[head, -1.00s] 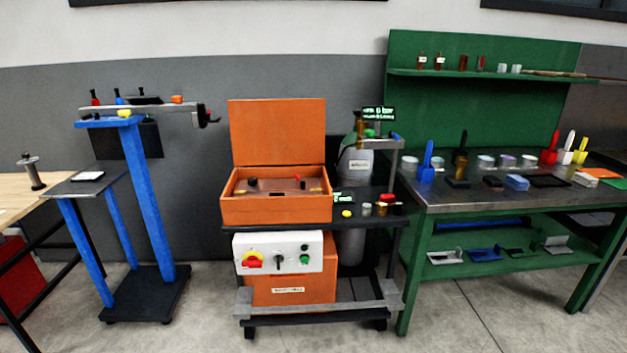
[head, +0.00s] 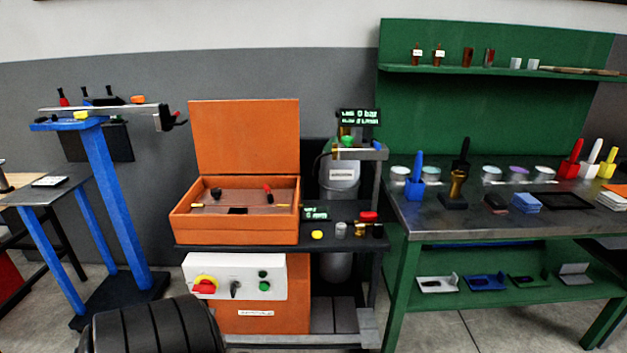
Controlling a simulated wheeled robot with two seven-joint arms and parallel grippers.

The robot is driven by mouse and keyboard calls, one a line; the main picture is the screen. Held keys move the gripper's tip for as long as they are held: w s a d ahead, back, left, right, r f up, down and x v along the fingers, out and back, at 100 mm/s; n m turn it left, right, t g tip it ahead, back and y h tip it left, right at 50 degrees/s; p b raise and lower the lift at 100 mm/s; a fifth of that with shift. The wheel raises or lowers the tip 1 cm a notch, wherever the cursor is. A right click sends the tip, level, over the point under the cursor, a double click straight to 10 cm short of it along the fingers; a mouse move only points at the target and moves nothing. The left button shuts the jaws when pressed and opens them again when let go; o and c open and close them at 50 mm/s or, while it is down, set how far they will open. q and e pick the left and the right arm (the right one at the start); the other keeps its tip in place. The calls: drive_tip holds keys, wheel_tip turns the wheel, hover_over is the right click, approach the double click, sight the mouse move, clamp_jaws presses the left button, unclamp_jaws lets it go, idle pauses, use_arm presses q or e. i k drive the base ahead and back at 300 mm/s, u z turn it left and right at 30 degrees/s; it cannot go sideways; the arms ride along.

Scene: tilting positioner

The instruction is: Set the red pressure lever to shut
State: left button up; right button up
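A small red lever-like handle (head: 369,216) sits on a brass fitting at the right end of the black cart top, right of the orange box. It lies about level; I cannot tell its setting. Another red-tipped handle (head: 267,187) stands inside the open orange box (head: 234,231), and a red-topped piece (head: 62,97) stands on the blue stand. I cannot tell for sure which is the pressure lever. A display (head: 359,116) above the gas bottle appears to read 0 bar. Neither of my grippers is in view.
A white panel (head: 218,276) with a red-yellow switch sits under the box. The green workbench (head: 450,215) with many small items stands at right, the blue stand (head: 112,190) at left. A black ribbed part, likely my own arm, fills the bottom left.

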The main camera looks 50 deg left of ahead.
sight(269, 197)
drive_tip(key=u, duration=0.1)
drive_tip(key=i, duration=0.9)
drive_tip(key=u, duration=1)
drive_tip(key=i, duration=0.75)
drive_tip(key=u, duration=0.65)
